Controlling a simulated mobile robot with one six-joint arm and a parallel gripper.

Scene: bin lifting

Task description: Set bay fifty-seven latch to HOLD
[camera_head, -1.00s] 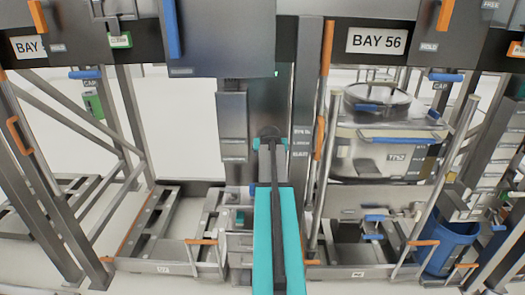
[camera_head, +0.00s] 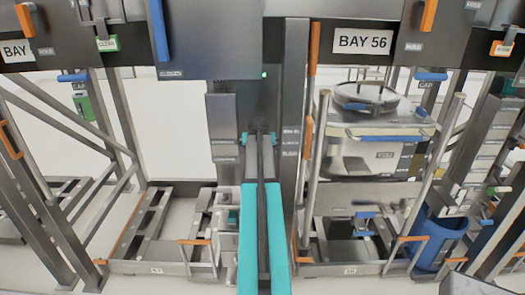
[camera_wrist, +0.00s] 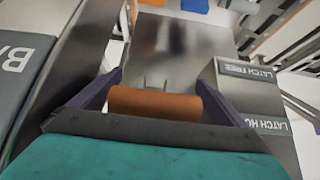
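An orange cylindrical handle (camera_wrist: 155,103) lies across my gripper (camera_wrist: 160,88) in the wrist view, close to the palm. The two dark purple fingers stand apart, one at each end of the handle. I cannot tell whether they press on it. Upside-down labels LATCH FREE (camera_wrist: 250,70) and LATCH HOLD (camera_wrist: 262,124) are beside the right finger, on a grey metal panel. In the head view my teal arm reaches up the middle to a dark post, and the fingers are hidden there. No number 57 is readable in either view.
A BAY 56 sign (camera_head: 362,41) is right of my arm, above a grey bin (camera_head: 375,155). A cut-off BAY sign (camera_head: 14,51) is at the left edge. A blue bucket (camera_head: 440,240) stands lower right. A dark overhanging panel (camera_head: 205,40) and upright posts crowd my arm.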

